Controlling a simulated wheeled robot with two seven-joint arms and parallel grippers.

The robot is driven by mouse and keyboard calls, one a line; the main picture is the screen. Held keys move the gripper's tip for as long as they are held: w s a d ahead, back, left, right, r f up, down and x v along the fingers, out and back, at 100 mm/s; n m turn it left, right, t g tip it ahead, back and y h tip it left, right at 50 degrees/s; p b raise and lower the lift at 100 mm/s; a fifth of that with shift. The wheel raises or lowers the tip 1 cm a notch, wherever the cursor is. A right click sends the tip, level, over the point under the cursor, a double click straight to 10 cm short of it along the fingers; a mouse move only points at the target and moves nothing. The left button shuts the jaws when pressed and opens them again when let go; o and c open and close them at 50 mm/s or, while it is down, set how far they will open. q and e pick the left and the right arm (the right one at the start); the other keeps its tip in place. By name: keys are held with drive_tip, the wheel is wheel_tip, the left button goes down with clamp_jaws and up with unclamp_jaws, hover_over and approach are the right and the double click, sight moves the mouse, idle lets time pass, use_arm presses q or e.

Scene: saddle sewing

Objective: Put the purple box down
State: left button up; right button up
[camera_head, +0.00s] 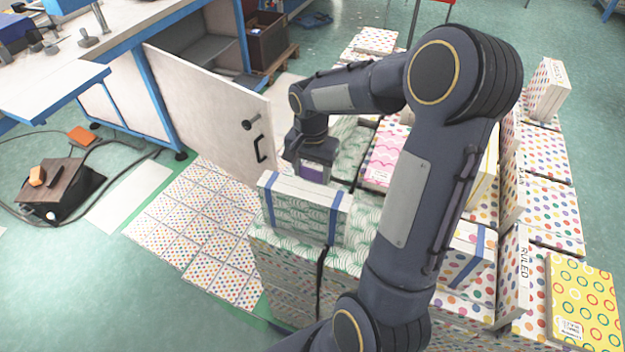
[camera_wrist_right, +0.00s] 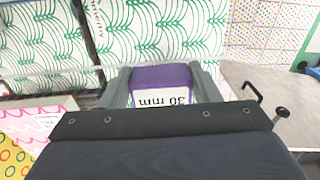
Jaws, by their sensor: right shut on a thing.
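The small purple box (camera_head: 314,171) has a white label reading "30 mm", which shows upside down in the right wrist view (camera_wrist_right: 162,84). My right gripper (camera_head: 312,161) is shut on it, with one grey finger on each side in the wrist view (camera_wrist_right: 161,74). The gripper points down over the stacked boxes, just behind a white and green-patterned box with blue straps (camera_head: 305,208). I cannot tell whether the purple box touches anything below it. My left gripper is not in view.
Green-patterned boxes (camera_wrist_right: 165,35) lie under the gripper. Polka-dot boxes (camera_head: 200,225) cover the floor at left and more stand at right (camera_head: 540,155). An open white cabinet door (camera_head: 210,110) with a black handle stands close left of the gripper. A workbench (camera_head: 120,40) is at upper left.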

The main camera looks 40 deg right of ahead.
sight(312, 180)
drive_tip(key=shift+f, duration=1.75)
drive_tip(key=shift+f, duration=0.1)
drive_tip(key=o, duration=1.1)
drive_tip(key=shift+c, duration=0.2)
